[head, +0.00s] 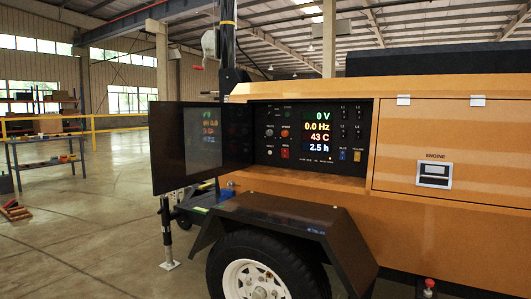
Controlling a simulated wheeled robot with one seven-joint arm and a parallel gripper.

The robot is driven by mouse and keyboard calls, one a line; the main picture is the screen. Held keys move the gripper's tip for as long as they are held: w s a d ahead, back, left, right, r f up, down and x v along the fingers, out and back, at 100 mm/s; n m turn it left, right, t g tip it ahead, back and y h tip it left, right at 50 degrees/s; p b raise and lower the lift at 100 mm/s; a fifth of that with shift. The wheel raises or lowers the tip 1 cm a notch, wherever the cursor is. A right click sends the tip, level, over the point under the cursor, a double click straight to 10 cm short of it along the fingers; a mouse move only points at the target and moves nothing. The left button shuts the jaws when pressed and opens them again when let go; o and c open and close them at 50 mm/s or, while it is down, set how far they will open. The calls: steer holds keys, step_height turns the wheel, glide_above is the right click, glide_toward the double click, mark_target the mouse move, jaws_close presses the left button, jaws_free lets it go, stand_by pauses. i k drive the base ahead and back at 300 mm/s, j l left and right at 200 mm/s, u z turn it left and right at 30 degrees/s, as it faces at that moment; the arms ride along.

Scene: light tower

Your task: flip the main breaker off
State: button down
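Right of the screen are several small dark switches (344,113), with a blue one (342,155) and a yellow one (357,156) below. The labels are too small to tell which is the main breaker or its position. My gripper is not in view.
The dark panel door (172,150) stands open to the left. A black fender (300,215) and wheel (255,275) jut out below the panel. A closed engine door (455,130) is to the right. Floor (110,240) at left is mostly clear, with shelving (45,150) beyond.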

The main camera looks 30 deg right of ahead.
mark_target(284, 152)
steer(key=i+l, duration=0.2)
steer(key=i, duration=0.3)
steer(key=i+l, duration=0.2)
steer(key=i, duration=0.35)
steer(key=i+l, duration=0.3)
